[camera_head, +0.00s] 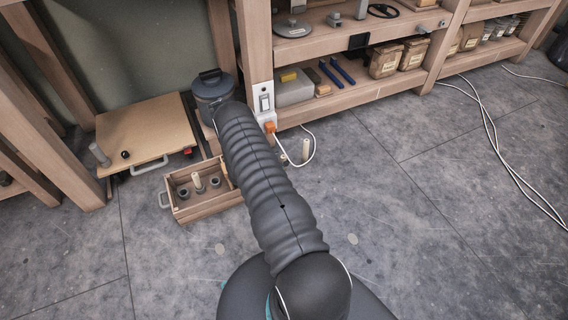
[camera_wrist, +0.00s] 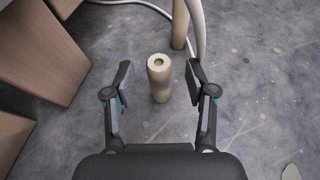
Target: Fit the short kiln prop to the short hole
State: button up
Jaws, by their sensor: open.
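A short beige kiln prop (camera_wrist: 159,78) with a hole in its top stands upright on the floor in the wrist view. My gripper (camera_wrist: 159,80) is open, with its fingers to the left and right of this prop and gaps on both sides. A wooden crate (camera_head: 208,211) holds an upright pale prop (camera_head: 198,182) and dark round pieces. I cannot tell which hole is the short one. My arm hides my gripper in the head view.
A dark lidded pot (camera_head: 211,88) stands behind the crate. Wooden shelving (camera_head: 345,96) runs along the back. A white cable (camera_head: 314,150) lies on the floor; the right floor is mostly clear.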

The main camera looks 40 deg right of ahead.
jog(key=shift+x, duration=1.2)
grip_shut()
jog(key=shift+r, duration=0.1)
notch_tip(320, 180, up, 4)
jog(key=shift+f, duration=0.1)
jog(key=s+a+r+p, duration=0.1)
jog(key=s+a+r, duration=0.2)
jog(key=s+r, duration=0.4)
jog(key=s, duration=0.4)
jog(key=shift+s, duration=0.2)
